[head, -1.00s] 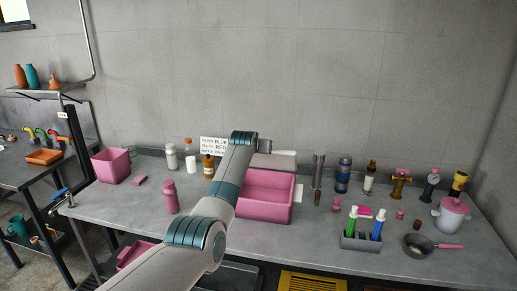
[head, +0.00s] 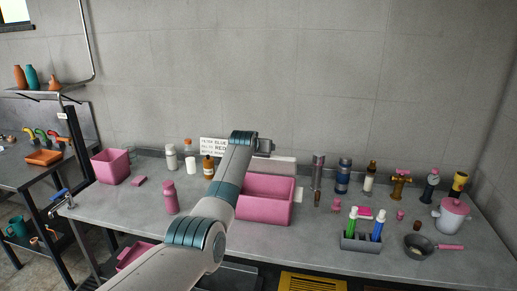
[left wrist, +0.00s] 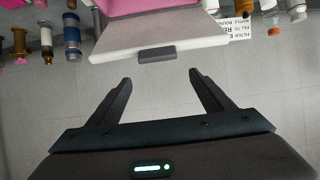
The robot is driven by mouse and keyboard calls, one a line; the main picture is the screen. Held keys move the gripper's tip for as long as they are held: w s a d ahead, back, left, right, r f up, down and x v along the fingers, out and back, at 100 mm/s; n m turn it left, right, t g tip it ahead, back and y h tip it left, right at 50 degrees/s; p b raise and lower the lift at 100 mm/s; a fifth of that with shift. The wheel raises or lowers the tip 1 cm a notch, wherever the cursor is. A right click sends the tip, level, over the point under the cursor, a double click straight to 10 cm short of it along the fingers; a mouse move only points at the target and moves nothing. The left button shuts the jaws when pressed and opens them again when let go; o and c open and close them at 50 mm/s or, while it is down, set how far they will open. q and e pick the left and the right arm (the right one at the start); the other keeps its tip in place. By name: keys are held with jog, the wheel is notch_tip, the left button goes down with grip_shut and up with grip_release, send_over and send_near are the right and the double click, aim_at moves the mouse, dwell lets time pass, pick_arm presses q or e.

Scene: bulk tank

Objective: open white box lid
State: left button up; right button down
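The box is an open pink bin (head: 263,208) in the middle of the bench in the head view. A white lid panel (head: 282,166) is raised along its back edge. In the left wrist view, which is upside down, the white lid (left wrist: 160,35) carries a grey handle (left wrist: 156,54) on the edge facing my gripper. The pink box (left wrist: 130,6) shows beyond it. My left gripper (left wrist: 160,80) is open and empty, its fingers apart from the handle. In the head view my left gripper (head: 264,146) is beside the lid's top edge. My right gripper is not in view.
A pink bottle (head: 171,197) and pink tub (head: 111,166) stand left of the box. A grey marker holder (head: 361,242), pan (head: 418,247) and pink-lidded pot (head: 452,216) are on the right. Several bottles and a sign (head: 213,146) line the back near the wall.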

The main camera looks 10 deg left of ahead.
pick_arm(q)
jog(key=shift+s+f, duration=0.1)
jog(key=shift+f, duration=0.1)
jog(key=b+v, duration=0.4)
jog(key=v, duration=1.3)
jog(key=shift+r+b, duration=0.25)
jog(key=shift+b, duration=0.15)
jog(key=shift+s, duration=0.15)
